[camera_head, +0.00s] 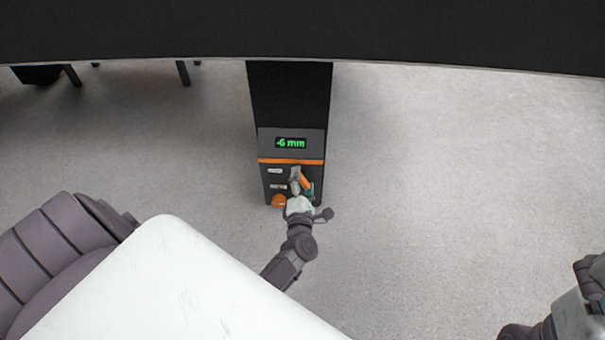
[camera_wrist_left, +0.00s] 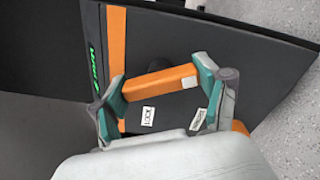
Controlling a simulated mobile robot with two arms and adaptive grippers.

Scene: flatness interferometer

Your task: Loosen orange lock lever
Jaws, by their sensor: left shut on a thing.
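The orange lock lever (camera_head: 306,182) is on the front of a black control box (camera_head: 268,180), below an orange stripe. In the left wrist view the lever (camera_wrist_left: 160,83) is a bar with a pale grey patch near one end. My left gripper (camera_head: 300,194) is at the box front and shut on the lever. In the wrist view my left gripper (camera_wrist_left: 161,88) has a teal-and-grey finger at each end of the bar. The fingers hide part of the lever in the head view. My right gripper is not clearly in view; only part of my right arm shows at bottom right.
The box's green display (camera_head: 291,143) reads "-6 mm". An orange knob (camera_head: 278,201) is at the box's lower left. Small white labels (camera_wrist_left: 148,116) are near the lever. The box is on a black column (camera_head: 290,95) under a wide black slab (camera_head: 300,30).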

